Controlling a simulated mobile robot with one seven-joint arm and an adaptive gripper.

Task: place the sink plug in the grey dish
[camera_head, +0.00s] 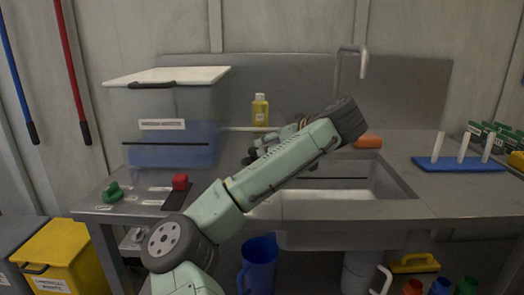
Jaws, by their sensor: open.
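My arm reaches from the bottom of the picture up to the right and bends back at the dark wrist. My gripper (255,155) is open over the back left edge of the sink (345,205), partly hidden behind my forearm. I see nothing held in it. I cannot make out the sink plug or the grey dish; my arm covers part of the counter and the sink's left side. A green knob-shaped object (113,193) and a red block (180,182) on a dark mat (177,199) stand at the counter's left.
A lidded clear bin (172,95) with blue contents stands at the back left. A yellow bottle (260,111), a faucet (364,64) and an orange sponge-like item (368,142) are along the back. A blue peg rack (459,164) stands right.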

